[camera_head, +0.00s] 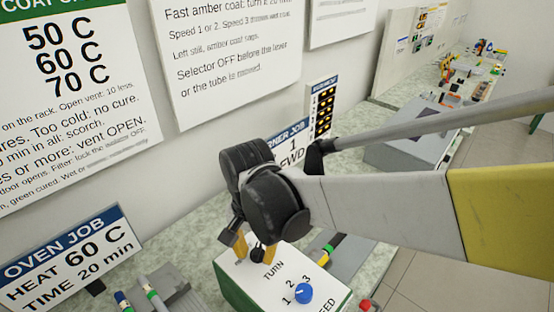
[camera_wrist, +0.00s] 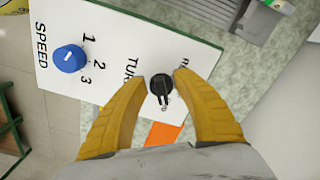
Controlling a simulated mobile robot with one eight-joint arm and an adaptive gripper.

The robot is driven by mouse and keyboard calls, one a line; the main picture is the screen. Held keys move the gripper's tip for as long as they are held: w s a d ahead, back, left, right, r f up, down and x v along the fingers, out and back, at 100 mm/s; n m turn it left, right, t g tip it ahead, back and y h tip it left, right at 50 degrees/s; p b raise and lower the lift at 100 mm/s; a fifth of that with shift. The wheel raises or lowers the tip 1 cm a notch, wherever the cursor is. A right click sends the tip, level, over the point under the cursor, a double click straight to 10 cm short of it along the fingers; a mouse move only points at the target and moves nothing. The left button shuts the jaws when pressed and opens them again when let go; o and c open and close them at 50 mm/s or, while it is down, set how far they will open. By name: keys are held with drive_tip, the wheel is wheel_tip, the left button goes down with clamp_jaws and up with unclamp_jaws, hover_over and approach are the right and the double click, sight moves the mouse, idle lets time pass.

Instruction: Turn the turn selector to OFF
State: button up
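The turn selector is a small black knob (camera_head: 257,255) on the white top of a control box (camera_head: 262,284), beside the printed word TURN. It shows clearly in the wrist view (camera_wrist: 161,88), with its narrow bar pointing toward the bottom of that picture. My gripper (camera_wrist: 161,80) is open, with one yellow finger on each side of the knob and a visible gap on both sides. In the head view my gripper (camera_head: 254,246) comes down over the knob. The label positions around the knob are mostly hidden by my fingers, so I cannot read its setting.
A blue speed knob (camera_head: 304,293) marked 1, 2, 3 is on the same panel; it also shows in the wrist view (camera_wrist: 69,59). Rods (camera_head: 152,292) lie at the left. A job sign (camera_head: 290,150) reading 1 FWD stands behind my arm, near the wall.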

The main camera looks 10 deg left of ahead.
drive_tip(key=shift+f, duration=0.15)
clamp_jaws()
drive_tip(key=shift+d+n, duration=0.1)
drive_tip(key=shift+n, duration=0.3)
drive_tip(key=n, duration=0.3)
drive_tip(key=n+p, duration=0.1)
drive_tip(key=shift+d+n, duration=0.25)
drive_tip(key=shift+n, duration=0.15)
drive_tip(key=n, duration=0.4)
drive_tip(key=n+p, duration=0.1)
drive_tip(key=n, duration=0.1)
drive_tip(key=shift+w+d, duration=0.25)
